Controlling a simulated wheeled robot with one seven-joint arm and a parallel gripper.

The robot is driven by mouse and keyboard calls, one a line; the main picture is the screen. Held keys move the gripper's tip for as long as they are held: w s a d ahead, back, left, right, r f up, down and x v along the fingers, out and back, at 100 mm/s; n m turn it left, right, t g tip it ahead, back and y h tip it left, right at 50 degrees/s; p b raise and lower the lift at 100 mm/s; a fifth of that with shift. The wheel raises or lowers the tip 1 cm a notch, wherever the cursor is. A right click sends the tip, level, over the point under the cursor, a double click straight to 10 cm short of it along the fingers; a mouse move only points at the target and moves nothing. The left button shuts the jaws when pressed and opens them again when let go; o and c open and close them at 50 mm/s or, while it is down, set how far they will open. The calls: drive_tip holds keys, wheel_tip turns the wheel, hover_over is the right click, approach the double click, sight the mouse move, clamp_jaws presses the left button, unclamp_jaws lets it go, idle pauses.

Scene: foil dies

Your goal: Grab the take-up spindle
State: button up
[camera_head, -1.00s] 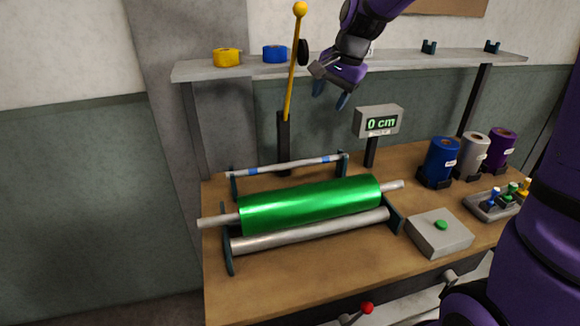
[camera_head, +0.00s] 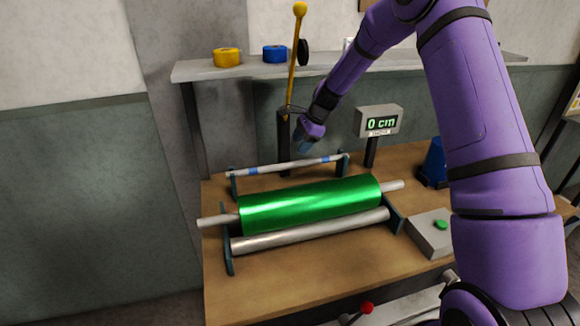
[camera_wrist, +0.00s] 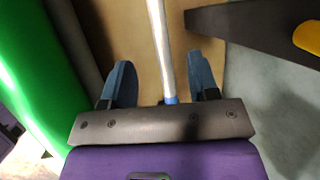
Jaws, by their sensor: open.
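The take-up spindle, seen here as a thin pale rod with blue bands (camera_head: 290,166), lies across two dark brackets at the back of the bench, behind the green foil roll (camera_head: 310,204). My gripper (camera_head: 305,145) is open, pointing down above the right half of this rod. In the wrist view the rod (camera_wrist: 161,40) runs between the two spread fingers of my gripper (camera_wrist: 160,80), with a blue band near the palm edge. The gap in height between fingers and rod is hard to judge.
A grey roller (camera_head: 310,232) lies in front of the green roll. A yellow-knobbed lever (camera_head: 293,70) stands close behind my gripper. The 0 cm display (camera_head: 379,120) is to its right. A button box (camera_head: 428,236) sits at the right. The shelf (camera_head: 210,71) is above.

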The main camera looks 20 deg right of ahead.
sight(290, 165)
drive_tip(key=x, duration=0.9)
drive_tip(key=shift+s+a+f, duration=0.1)
drive_tip(key=shift+a+f, duration=0.15)
clamp_jaws()
